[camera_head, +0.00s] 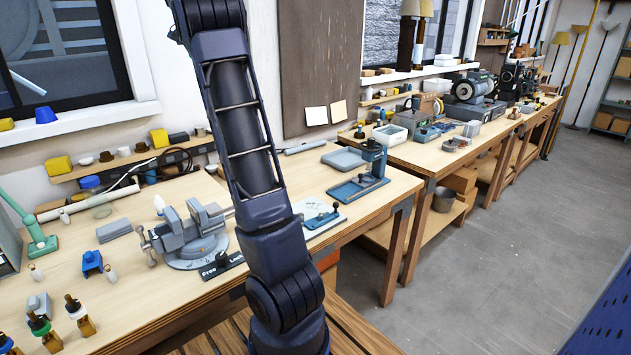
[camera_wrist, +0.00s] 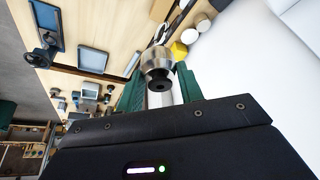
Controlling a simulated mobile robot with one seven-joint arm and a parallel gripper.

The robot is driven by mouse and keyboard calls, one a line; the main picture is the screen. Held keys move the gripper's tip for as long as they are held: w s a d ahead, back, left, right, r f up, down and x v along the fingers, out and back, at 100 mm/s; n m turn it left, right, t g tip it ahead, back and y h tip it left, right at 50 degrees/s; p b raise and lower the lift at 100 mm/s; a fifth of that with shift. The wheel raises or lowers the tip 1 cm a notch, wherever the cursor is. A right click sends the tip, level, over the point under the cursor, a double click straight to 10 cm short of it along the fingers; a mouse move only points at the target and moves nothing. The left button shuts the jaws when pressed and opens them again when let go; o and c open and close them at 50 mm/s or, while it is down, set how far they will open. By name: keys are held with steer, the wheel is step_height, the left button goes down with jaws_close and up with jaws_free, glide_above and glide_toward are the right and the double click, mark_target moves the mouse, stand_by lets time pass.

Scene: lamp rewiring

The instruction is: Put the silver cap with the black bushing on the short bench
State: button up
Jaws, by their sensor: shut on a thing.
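A silver cap (camera_wrist: 157,58) with a black bushing (camera_wrist: 159,79) at its near end shows in the wrist view. My gripper (camera_wrist: 160,85) is shut on it, with green fingers on either side. The cap is held in the air, with shelf and bench items behind it. In the head view my gripper and the cap are not visible; only my dark arm shows. A near wooden bench (camera_head: 130,265) and a farther bench (camera_head: 420,152) stand along the wall. I cannot tell which is the short bench.
A grey vise (camera_head: 190,235) stands on the near bench, with a blue stand (camera_head: 372,165) toward its right end. Small bottles with coloured collars (camera_head: 75,310) stand at the lower left. Open floor (camera_head: 480,270) is at the right.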

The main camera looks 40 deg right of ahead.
steer(key=s+d+f+m+g+h, duration=0.1)
steer(key=s+d+m, duration=0.2)
steer(key=s+d, duration=1.05)
steer(key=s+d+f+m+g, duration=0.1)
steer(key=s+d+m, duration=0.1)
steer(key=s+d, duration=1.2)
steer(key=w+d+f, duration=0.1)
steer(key=f, duration=1.6)
steer(key=w+d+f, duration=0.1)
steer(key=f, duration=1.5)
steer(key=w+d+f, duration=0.1)
steer(key=f, duration=1.6)
steer(key=shift+w+f, duration=0.3)
steer(key=o, duration=0.7)
steer(key=shift+f, duration=0.15)
steer(key=o, duration=0.4)
steer(key=shift+c, duration=0.2)
